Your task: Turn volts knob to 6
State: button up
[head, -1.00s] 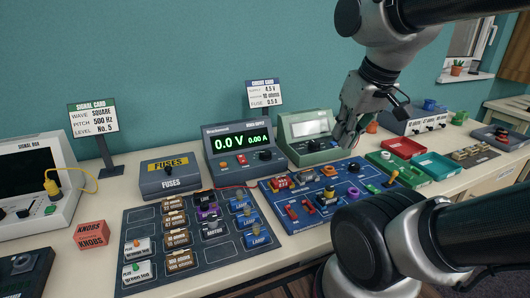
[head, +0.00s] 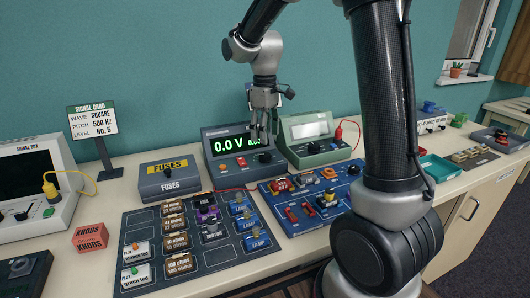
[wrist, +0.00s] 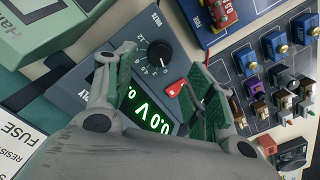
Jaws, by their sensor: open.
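The dark power supply (head: 208,158) stands at the back of the table, its green display (head: 225,146) reading 0.0 V. Its black volts knob (wrist: 160,53) shows in the wrist view, with a number scale beside it. The knob's exact setting is too small to read surely. A red switch (wrist: 175,89) sits beside the knob. My gripper (head: 262,140) is open and empty, in front of the supply's right side, and hides part of the current reading. In the wrist view, the fingers of my gripper (wrist: 160,88) are spread apart, with the knob beyond them, not between the tips.
A green meter (head: 318,157) stands close to the right of the supply. The blue board (head: 322,222) with parts and the dark component board (head: 150,225) lie in front. A fuses box (head: 170,183) is at the left. A red lead stands near the meter.

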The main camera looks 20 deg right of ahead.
aim_at(265, 154)
jog(key=shift+s+r+n, duration=0.1)
jog(key=shift+r+n, duration=0.3)
jog(key=shift+n, duration=0.1)
jog(key=shift+f, duration=0.25)
notch_tip(265, 154, down, 8)
jog(key=shift+r, duration=0.25)
jog(key=c, duration=1)
